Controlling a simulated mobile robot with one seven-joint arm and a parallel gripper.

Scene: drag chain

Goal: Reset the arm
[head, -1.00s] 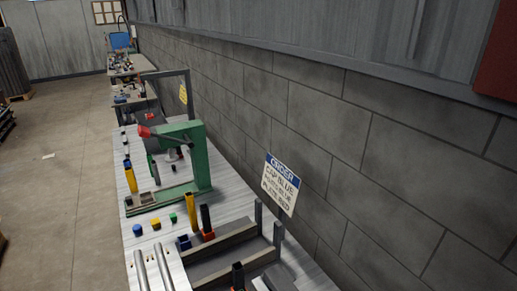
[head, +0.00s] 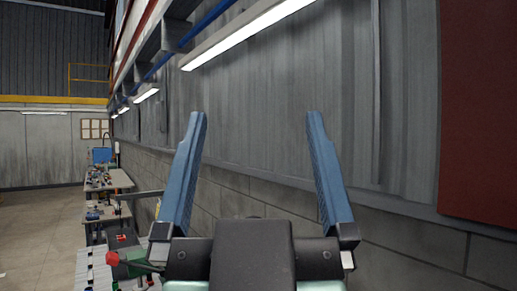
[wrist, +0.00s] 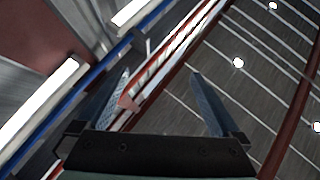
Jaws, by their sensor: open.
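My gripper (head: 256,116) stands upright in the middle of the head view, close to the camera. Its two blue fingers are wide apart with nothing between them. The wrist view also shows my gripper (wrist: 161,74), open and empty, with the ceiling beyond it. The gripper is raised and points upward, touching nothing that I can see. My wrist hides part of the workbench and the wall behind it.
A grey wall (head: 400,245) runs along the right, with a red panel (head: 480,110) on it. Workbenches line the wall at the lower left, one with a green press (head: 133,256). Open floor (head: 40,225) lies left of them. Lamps hang overhead.

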